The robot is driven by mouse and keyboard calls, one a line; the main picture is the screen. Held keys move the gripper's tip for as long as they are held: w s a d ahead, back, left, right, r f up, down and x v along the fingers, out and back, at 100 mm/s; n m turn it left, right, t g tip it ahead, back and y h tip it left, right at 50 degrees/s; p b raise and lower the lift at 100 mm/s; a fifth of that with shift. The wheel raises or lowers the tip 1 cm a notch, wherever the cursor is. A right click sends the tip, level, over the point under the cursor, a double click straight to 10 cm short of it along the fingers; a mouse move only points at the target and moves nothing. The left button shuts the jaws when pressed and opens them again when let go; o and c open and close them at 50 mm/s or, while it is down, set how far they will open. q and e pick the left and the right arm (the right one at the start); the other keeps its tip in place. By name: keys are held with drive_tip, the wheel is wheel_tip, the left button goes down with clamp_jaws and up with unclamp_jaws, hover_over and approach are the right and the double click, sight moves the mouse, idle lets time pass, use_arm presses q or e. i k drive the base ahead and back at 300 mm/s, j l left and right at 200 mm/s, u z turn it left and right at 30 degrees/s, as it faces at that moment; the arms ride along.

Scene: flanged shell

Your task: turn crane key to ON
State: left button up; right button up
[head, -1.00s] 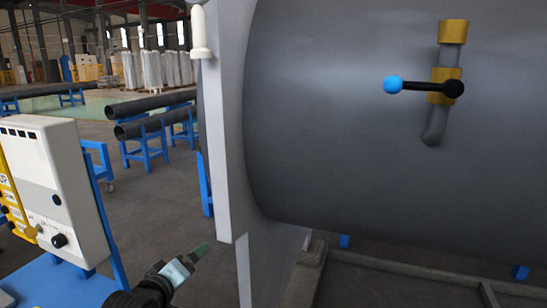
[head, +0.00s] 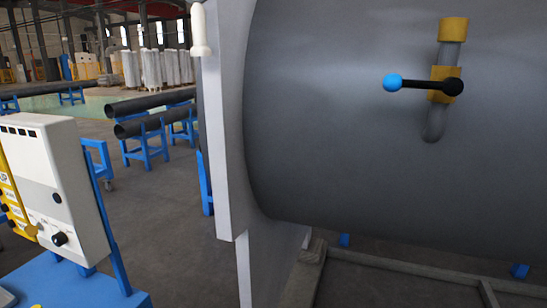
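A white control box (head: 62,180) stands at the left on a blue stand. Its front carries a black rotary knob (head: 59,239) low down, with a small label beside it that seems to read ON. A small yellowish knob (head: 31,232) shows at the box's lower left edge. I cannot tell for sure which of these is the crane key or which way it is set. A yellow button panel (head: 9,205) is partly visible at the left edge. Neither of my grippers is in view.
A large grey cylindrical shell (head: 340,130) with a pale flange (head: 222,130) fills the right side. A valve with a black lever (head: 425,84) and blue ball end sticks out of it. Pipes on blue stands (head: 146,142) lie behind. Floor between box and flange is clear.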

sight(32, 230)
drive_tip(key=j+u, duration=0.1)
drive_tip(key=u, duration=1.25)
drive_tip(key=i+j+z, duration=0.1)
drive_tip(key=j, duration=0.1)
